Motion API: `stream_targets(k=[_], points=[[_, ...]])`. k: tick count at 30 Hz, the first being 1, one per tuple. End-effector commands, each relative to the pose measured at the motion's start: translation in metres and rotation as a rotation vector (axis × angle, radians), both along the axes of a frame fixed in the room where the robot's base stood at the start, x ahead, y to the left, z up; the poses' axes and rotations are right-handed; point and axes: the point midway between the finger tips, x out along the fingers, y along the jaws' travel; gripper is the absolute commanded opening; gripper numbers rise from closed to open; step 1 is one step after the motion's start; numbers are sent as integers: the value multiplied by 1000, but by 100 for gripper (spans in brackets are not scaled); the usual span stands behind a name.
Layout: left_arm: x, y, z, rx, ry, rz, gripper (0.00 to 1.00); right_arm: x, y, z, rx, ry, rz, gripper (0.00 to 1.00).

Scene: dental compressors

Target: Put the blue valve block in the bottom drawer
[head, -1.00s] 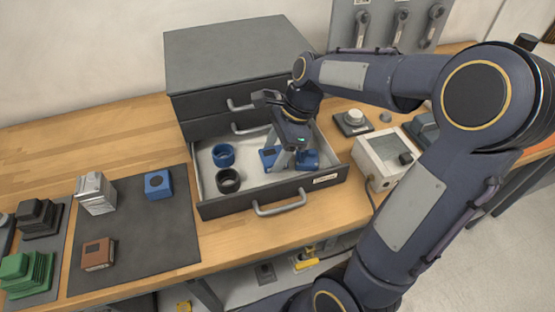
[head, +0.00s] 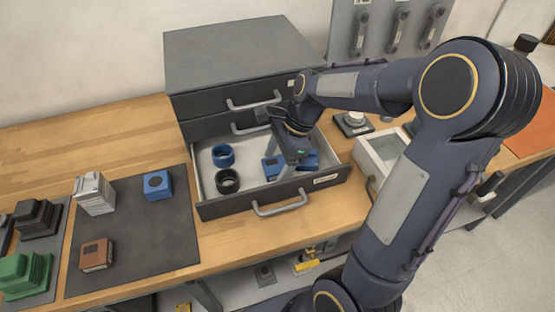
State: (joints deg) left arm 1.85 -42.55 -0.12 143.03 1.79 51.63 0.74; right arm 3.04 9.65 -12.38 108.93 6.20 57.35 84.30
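The bottom drawer (head: 230,207) is pulled open below the closed drawers of a grey cabinet. My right gripper (head: 279,164) points down into its right half. A blue block (head: 270,170) lies at the fingers, partly hidden by them; I cannot tell whether they grip it. Another blue piece (head: 312,160) shows just right of the gripper, partly hidden. A second blue block (head: 158,185) with a dark round top mark stands on the dark mat, left of the drawer. I cannot tell which is the valve block. My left gripper is out of view.
A blue ring (head: 223,155) and a black ring (head: 228,181) sit in the drawer's left half. The mat (head: 140,235) also holds a silver block (head: 95,194) and a brown block (head: 96,255). A pale open-topped box (head: 382,152) stands right of the drawer.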

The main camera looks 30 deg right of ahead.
Motion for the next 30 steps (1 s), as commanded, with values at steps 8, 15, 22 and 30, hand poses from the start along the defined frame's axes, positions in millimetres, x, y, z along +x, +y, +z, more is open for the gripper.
stream_targets(k=[8,15,22,30], points=[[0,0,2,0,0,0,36,0,0,4,0,-1,0,74],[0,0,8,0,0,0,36,-2,-14,39,-1,-5,-2,74],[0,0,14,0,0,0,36,-7,-33,85,-1,-4,-2,74],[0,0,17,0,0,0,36,-11,-44,113,-1,-5,5,74]])
